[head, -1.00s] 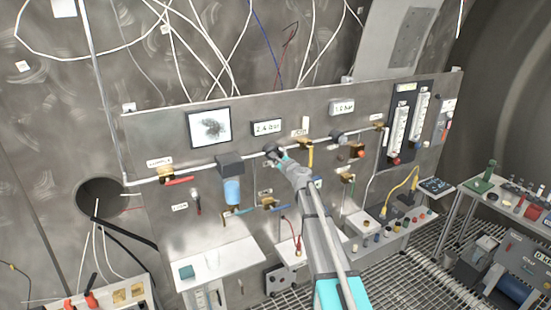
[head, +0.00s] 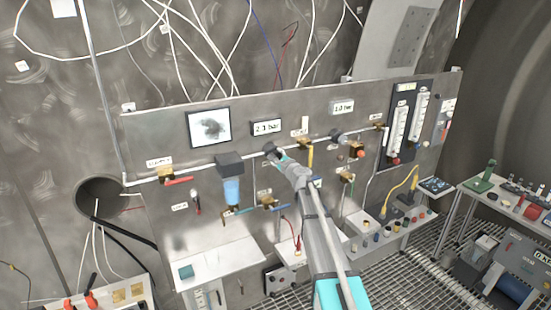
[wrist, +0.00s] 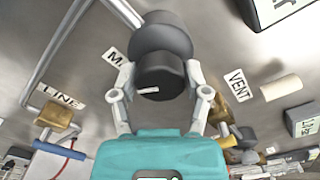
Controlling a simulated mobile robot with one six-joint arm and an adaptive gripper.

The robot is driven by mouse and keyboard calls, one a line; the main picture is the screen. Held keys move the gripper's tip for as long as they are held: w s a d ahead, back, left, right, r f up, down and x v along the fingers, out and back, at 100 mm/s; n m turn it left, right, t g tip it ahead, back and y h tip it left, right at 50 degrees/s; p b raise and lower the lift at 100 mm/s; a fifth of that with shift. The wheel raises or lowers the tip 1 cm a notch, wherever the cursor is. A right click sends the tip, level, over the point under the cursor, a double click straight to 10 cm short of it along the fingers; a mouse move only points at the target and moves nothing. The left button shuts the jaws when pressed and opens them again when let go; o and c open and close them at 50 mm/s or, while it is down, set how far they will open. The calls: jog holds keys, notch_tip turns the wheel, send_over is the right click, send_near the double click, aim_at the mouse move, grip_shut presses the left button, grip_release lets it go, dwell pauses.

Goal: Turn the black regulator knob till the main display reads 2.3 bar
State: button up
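The black regulator knob (wrist: 160,78) sits between the two fingers of my gripper (wrist: 160,85) in the wrist view. The fingertips press against its left and right sides, and a white mark shows on its front edge. In the head view my gripper (head: 282,160) is at the regulator (head: 270,150) on the upper pipe, covering most of the knob. The main display (head: 266,127) is just above and appears to read 2.3 bar, though the digits are small.
A second, smaller display (head: 342,107) is to the right. A filter with a blue bowl (head: 231,190) and a red-handled valve (head: 168,180) are left of my gripper. A yellow-handled valve (head: 306,146) is close on its right.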

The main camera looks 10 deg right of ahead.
jog(key=o, duration=0.3)
jog(key=shift+s, duration=0.15)
jog(key=v, duration=1.1)
jog(key=shift+s+d, duration=0.15)
jog(key=shift+s, duration=0.15)
